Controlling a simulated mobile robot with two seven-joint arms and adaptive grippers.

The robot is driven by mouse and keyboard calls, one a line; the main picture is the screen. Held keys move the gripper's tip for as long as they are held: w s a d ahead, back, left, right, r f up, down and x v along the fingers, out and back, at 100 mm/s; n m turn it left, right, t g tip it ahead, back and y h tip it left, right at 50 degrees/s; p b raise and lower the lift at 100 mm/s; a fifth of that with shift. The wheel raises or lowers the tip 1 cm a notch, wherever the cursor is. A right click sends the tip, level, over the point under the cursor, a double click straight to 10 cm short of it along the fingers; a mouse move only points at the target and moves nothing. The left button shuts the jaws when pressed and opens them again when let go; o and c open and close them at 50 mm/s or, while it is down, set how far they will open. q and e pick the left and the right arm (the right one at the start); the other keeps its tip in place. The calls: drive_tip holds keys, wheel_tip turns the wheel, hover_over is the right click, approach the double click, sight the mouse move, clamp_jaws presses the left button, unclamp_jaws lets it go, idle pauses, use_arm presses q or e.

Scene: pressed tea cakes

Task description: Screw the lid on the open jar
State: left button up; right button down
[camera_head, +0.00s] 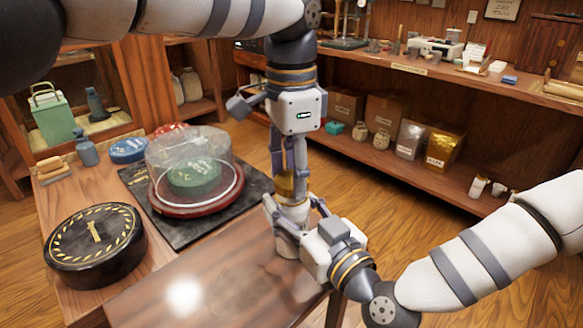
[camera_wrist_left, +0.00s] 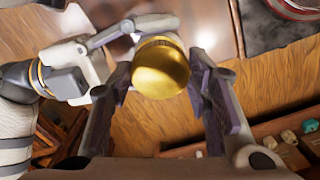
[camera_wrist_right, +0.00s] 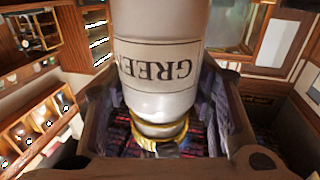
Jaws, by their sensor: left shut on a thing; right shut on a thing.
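The jar (camera_head: 291,214) is white and stands upright in the middle of the head view, beyond the table edge. In the right wrist view the jar (camera_wrist_right: 158,65) appears upside down, with part of a "GREEN" label visible. My right gripper (camera_head: 292,209) is shut around the jar's body from the side. The gold lid (camera_head: 286,186) is at the jar's mouth; it also shows in the left wrist view (camera_wrist_left: 160,66). My left gripper (camera_head: 287,180) points straight down and is shut on the lid. Whether the lid's thread is engaged cannot be seen.
A glass dome (camera_head: 192,152) covers a green tea cake (camera_head: 194,176) on a dark slab left of the jar. The front table top (camera_head: 225,285) is clear. Shelves with boxes line the back wall.

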use_arm(q)
drive_tip(key=shift+f, duration=0.35)
drive_tip(key=m, duration=1.4)
drive_tip(key=shift+m, duration=0.4)
drive_tip(key=m, duration=0.3)
drive_tip(key=shift+m, duration=0.3)
drive_tip(key=m, duration=0.3)
drive_tip(key=shift+m, duration=0.4)
drive_tip(key=m, duration=0.7)
